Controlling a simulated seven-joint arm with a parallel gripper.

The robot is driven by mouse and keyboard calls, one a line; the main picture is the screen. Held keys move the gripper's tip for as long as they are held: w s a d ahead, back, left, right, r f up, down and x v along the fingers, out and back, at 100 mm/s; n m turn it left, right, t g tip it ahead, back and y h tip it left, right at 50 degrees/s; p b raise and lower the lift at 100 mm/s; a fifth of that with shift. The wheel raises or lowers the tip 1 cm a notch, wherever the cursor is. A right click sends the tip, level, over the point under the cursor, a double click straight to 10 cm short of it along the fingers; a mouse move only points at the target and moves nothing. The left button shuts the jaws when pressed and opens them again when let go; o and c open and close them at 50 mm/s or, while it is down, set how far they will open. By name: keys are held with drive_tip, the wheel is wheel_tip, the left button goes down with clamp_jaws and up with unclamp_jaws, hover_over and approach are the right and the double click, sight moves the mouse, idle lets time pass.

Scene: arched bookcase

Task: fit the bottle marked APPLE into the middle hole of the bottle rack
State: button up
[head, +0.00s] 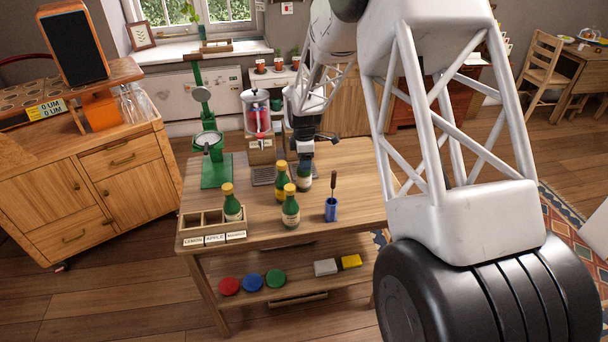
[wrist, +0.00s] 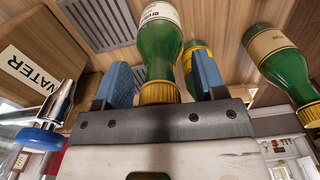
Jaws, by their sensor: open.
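My gripper (head: 303,160) is open, pointing down over a green bottle (head: 304,181) at the back right of the bottle group. In the wrist view the blue finger pads (wrist: 160,88) stand on either side of that bottle's gold cap (wrist: 158,92); its label is only partly in view and I cannot read its name. Two more gold-capped green bottles stand nearby, one behind (head: 281,181) and one in front (head: 291,211); I cannot tell which is APPLE. The wooden bottle rack (head: 212,238) is at the table's left front, with a bottle (head: 232,206) in its right hole. Its middle hole, above the APPLE tag, is empty.
A blue cup (head: 331,211) with a brown-handled tool stands right of the bottles. A green press (head: 212,165) and a drink dispenser (head: 257,118) stand at the back. A lower shelf holds coloured discs (head: 252,281) and blocks. The table's right side is clear.

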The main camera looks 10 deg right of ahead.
clamp_jaws()
idle(0.5)
drive_tip(key=shift+r, duration=0.15)
drive_tip(key=shift+r, duration=4.9)
